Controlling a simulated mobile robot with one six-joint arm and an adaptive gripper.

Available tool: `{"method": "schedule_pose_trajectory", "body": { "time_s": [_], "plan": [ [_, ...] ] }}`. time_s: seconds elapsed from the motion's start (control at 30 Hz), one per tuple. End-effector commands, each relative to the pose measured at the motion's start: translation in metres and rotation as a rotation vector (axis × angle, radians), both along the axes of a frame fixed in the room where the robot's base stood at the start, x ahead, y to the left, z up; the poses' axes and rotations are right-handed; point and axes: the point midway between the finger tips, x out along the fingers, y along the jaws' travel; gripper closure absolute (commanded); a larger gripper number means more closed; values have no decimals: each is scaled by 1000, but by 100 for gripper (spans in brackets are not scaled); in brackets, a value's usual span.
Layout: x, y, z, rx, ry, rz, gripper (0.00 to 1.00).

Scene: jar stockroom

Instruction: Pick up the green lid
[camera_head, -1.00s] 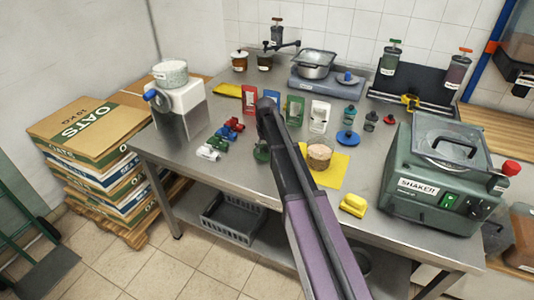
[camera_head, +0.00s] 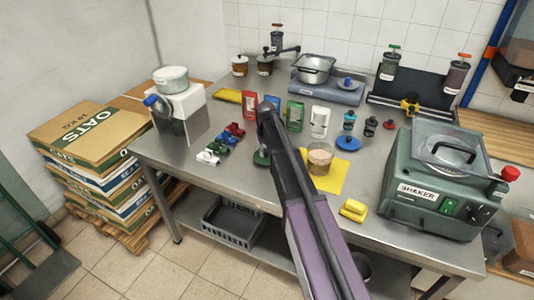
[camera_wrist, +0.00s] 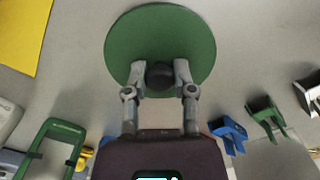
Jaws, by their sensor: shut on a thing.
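The green lid (camera_wrist: 160,30) is a flat round disc with a dark knob (camera_wrist: 159,76) in the wrist view. My gripper (camera_wrist: 160,74) has its two fingers closed on the knob, one on each side. In the head view the green lid (camera_head: 261,158) shows on the metal table below the end of my arm, which partly hides it. I cannot tell whether it touches the table or is slightly raised.
A blue lid (camera_head: 347,143) and a jar on a yellow mat (camera_head: 335,183) stand to the right. Coloured clips (camera_head: 222,143) lie to the left. Upright coloured packs (camera_head: 295,113) stand behind. A green shaker machine (camera_head: 432,195) fills the right end. The front left tabletop is clear.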

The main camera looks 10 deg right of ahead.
Motion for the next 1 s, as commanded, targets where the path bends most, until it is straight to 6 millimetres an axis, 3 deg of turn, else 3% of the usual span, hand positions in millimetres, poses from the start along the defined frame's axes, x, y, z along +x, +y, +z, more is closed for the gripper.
{"method": "schedule_pose_trajectory", "body": {
  "time_s": [0.43,0.5,0.7,1.0],
  "plan": [
    [0,0,37,0,0,0,86],
    [-24,-3,34,0,0,-1,86],
    [-71,-10,38,0,0,-1,86],
    [-129,-19,43,0,0,-1,86]
  ]
}}
